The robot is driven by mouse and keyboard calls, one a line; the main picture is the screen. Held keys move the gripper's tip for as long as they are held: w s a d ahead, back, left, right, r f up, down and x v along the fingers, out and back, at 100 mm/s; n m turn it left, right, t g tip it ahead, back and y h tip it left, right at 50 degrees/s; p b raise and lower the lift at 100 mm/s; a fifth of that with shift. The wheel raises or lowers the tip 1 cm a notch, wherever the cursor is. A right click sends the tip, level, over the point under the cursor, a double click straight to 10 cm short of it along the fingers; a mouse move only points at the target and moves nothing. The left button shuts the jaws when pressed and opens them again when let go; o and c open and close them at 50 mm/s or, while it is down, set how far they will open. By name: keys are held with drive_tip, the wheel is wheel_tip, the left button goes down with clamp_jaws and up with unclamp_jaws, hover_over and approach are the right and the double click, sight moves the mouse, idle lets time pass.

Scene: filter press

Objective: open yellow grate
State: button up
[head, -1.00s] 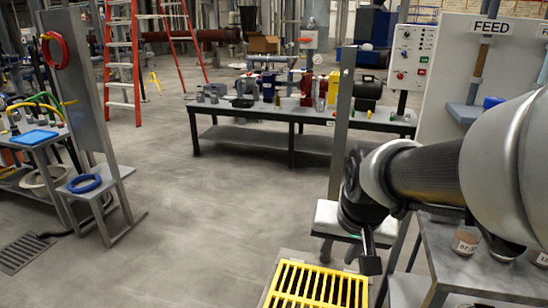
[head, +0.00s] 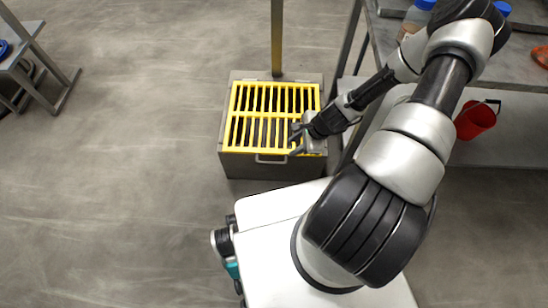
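The yellow grate (head: 231,132) lies flat on top of a dark grey box (head: 240,167) in the head view. It has two rows of slots and looks closed. A pale bar handle (head: 270,161) shows at the box's upper front edge, just below the grate's front rim. My gripper (head: 294,141) is over the grate's front right corner, with its fingers apart and nothing seen between them. I cannot tell whether a finger touches the grate. The gripper and wrist hide part of the grate's right front corner.
A post (head: 277,40) rises behind the box. A grey workbench (head: 480,85) with bottles stands at the right, and a red bucket (head: 476,120) sits by its lower shelf. The floor (head: 120,200) left of the box is clear.

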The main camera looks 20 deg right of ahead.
sight(272, 163)
drive_tip(key=shift+m, duration=0.4)
drive_tip(key=b+x, duration=0.1)
drive_tip(key=x, duration=0.5)
drive_tip(key=b+x, duration=0.2)
drive_tip(key=x, duration=0.4)
drive_tip(key=b+x, duration=0.2)
drive_tip(key=x, duration=0.5)
drive_tip(key=shift+s+a, duration=0.15)
drive_tip(key=shift+s, duration=0.25)
drive_tip(key=shift+c, duration=0.4)
clamp_jaws()
